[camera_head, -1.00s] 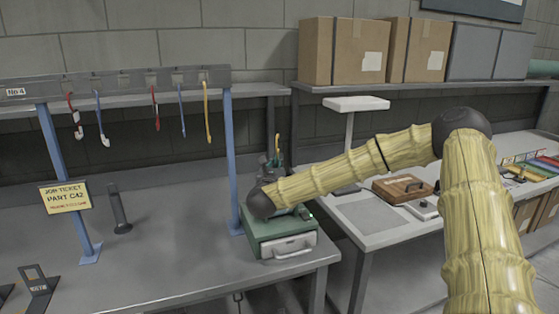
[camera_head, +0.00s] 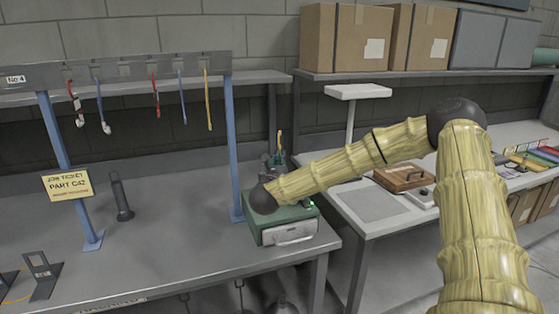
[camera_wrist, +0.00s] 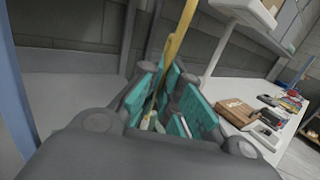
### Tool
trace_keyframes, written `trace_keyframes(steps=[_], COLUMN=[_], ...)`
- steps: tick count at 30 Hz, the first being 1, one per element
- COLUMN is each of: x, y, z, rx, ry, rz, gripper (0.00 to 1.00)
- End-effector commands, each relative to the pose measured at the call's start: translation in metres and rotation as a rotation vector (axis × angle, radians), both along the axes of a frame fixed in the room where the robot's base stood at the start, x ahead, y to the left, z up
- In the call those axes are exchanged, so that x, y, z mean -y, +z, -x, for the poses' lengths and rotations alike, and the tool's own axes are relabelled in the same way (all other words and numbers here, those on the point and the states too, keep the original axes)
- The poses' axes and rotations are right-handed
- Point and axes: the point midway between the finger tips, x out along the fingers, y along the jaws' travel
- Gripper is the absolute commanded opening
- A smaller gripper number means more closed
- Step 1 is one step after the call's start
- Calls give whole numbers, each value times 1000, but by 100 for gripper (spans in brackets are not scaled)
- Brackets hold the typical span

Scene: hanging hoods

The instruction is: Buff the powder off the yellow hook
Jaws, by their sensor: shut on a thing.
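My gripper (camera_wrist: 165,105), with teal finger pads, is shut on a thin yellow hook (camera_wrist: 177,38) that sticks up out of the pads in the wrist view. A pale, whitish bit shows low between the pads; its exact shape is partly hidden. In the head view my gripper (camera_head: 278,155) is just right of the rack's blue post, behind and above a green box (camera_head: 262,228). Another yellow hook (camera_head: 208,100) hangs at the right end of the rack rail, without visible white.
Red and blue hooks hang along the rail (camera_head: 130,68), two with whitish lower ends; one slot between them is empty. A grey pad (camera_head: 368,199) and brown case (camera_head: 403,177) lie on the right bench.

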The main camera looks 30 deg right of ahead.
Motion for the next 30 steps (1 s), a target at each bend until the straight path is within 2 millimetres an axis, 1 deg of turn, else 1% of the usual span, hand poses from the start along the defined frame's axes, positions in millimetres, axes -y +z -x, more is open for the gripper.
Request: trace_keyframes(steps=[30], x=[0], y=[-6], z=[0], rx=[0], ry=[0], rz=[0], gripper=[0])
